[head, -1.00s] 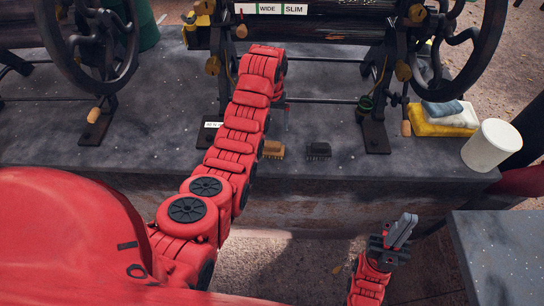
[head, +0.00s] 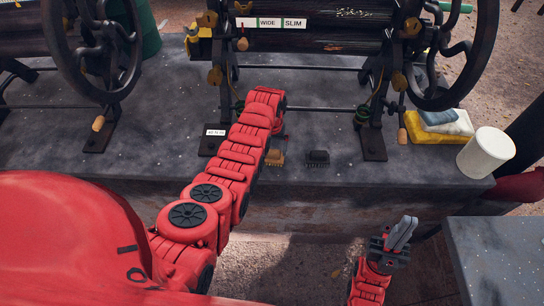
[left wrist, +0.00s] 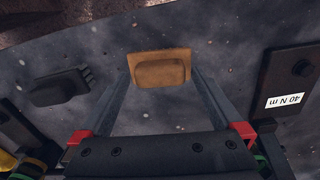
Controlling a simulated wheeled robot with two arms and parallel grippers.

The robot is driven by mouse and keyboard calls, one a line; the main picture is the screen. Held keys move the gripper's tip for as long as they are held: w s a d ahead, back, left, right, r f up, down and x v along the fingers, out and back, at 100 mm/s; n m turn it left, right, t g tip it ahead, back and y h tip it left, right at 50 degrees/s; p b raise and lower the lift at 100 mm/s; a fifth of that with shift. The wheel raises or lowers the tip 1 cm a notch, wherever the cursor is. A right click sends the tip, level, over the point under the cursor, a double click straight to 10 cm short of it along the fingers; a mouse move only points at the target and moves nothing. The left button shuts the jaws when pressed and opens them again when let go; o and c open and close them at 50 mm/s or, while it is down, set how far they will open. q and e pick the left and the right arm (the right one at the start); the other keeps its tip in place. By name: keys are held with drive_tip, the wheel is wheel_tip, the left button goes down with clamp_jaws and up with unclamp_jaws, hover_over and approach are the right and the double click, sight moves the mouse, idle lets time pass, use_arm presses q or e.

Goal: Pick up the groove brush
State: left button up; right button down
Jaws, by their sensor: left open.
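A tan brush block (head: 274,157) lies on the dark speckled bench near its front edge. A black brush block (head: 317,158) lies just right of it. I cannot tell by name which is the groove brush. In the left wrist view the tan block (left wrist: 160,73) is ahead, between the fingertips of my left gripper (left wrist: 163,78), which is open and empty. The black block (left wrist: 60,87) is outside the fingers, to the left. In the head view my left arm hides most of that gripper. My right gripper (head: 398,238) hangs low in front of the bench, away from both blocks.
A roller machine (head: 330,38) with black wheels stands behind the blocks; its dark foot plates flank them. Folded cloths (head: 440,122) and a white cylinder (head: 485,152) are at the right. Bench between the foot plates is mostly clear. A grey table (head: 505,260) is at lower right.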

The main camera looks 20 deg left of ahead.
sight(273, 162)
use_arm(q)
clamp_jaws()
idle(0.3)
drive_tip(key=shift+w+r, duration=0.1)
drive_tip(key=shift+r+b, duration=0.6)
drive_tip(key=shift+b, duration=0.1)
drive_tip(key=shift+r+b, duration=0.5)
drive_tip(key=shift+b, duration=0.05)
drive_tip(key=shift+s+d+r, duration=0.25)
drive_tip(key=shift+s+r, duration=0.05)
drive_tip(key=shift+s, duration=0.35)
drive_tip(key=shift+s+d+r, duration=0.25)
drive_tip(key=shift+s, duration=0.35)
drive_tip(key=s+d+p, duration=0.2)
drive_tip(key=s+p, duration=0.4)
drive_tip(key=s+d+r+p, duration=0.1)
drive_tip(key=s+d+p, duration=0.1)
drive_tip(key=s+p, duration=0.3)
drive_tip(key=shift+s+d+r+p, duration=0.25)
drive_tip(key=shift+s+d+p, duration=0.15)
drive_tip(key=shift+s, duration=0.4)
